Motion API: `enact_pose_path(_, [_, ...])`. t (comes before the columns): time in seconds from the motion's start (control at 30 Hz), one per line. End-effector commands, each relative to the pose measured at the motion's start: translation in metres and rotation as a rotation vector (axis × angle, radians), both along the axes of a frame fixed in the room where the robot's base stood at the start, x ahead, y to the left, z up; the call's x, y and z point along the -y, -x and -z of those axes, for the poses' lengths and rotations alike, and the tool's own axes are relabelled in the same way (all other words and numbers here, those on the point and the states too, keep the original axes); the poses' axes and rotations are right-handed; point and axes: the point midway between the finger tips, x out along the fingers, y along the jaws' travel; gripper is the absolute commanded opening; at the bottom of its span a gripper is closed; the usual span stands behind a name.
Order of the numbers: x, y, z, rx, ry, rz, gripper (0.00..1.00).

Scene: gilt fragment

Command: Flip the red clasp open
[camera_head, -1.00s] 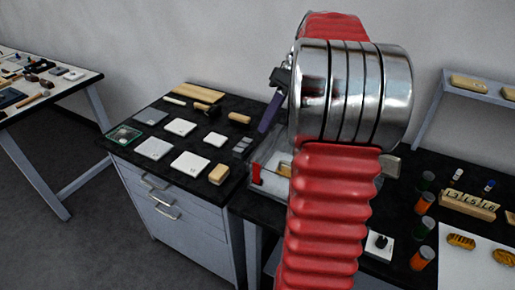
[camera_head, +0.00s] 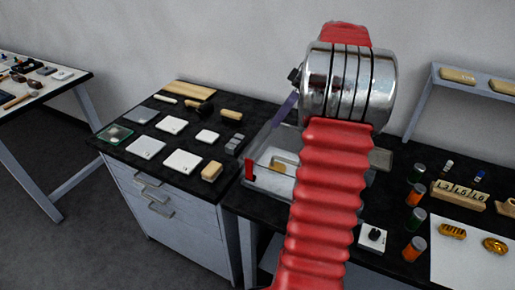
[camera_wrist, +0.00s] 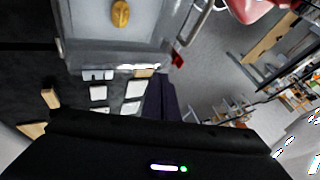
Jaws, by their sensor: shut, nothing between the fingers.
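The red clasp (camera_head: 249,170) stands upright at the left front corner of a clear case (camera_head: 272,183) on the dark bench. In the wrist view the red clasp (camera_wrist: 177,61) shows just beyond and right of my fingertips, at the case's edge. A gold mask-like piece (camera_wrist: 121,14) lies inside the case. My gripper (camera_wrist: 160,78) is shut and empty, its dark fingers pointing toward the clasp, with a gap visible in the picture. In the head view my gripper's purplish finger (camera_head: 285,108) is above the case's back part; my arm hides the case's right part.
A drawer cabinet left of the case carries white tiles (camera_head: 182,161), a wooden block (camera_head: 212,171) and grey blocks (camera_head: 234,144). Several capped vials (camera_head: 415,194), a numbered wooden block (camera_head: 459,194) and a black-knobbed white plate (camera_head: 373,236) stand to the right.

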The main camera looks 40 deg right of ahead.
Motion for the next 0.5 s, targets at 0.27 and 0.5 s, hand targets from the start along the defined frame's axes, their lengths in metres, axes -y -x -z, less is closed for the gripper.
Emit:
enact_pose_path(0.27, [-0.023,-0.007,0.031,-0.002,-0.001,0.000,0.00])
enact_pose_path(0.5, [-0.044,-0.015,0.061,-0.001,-0.002,-0.001,0.00])
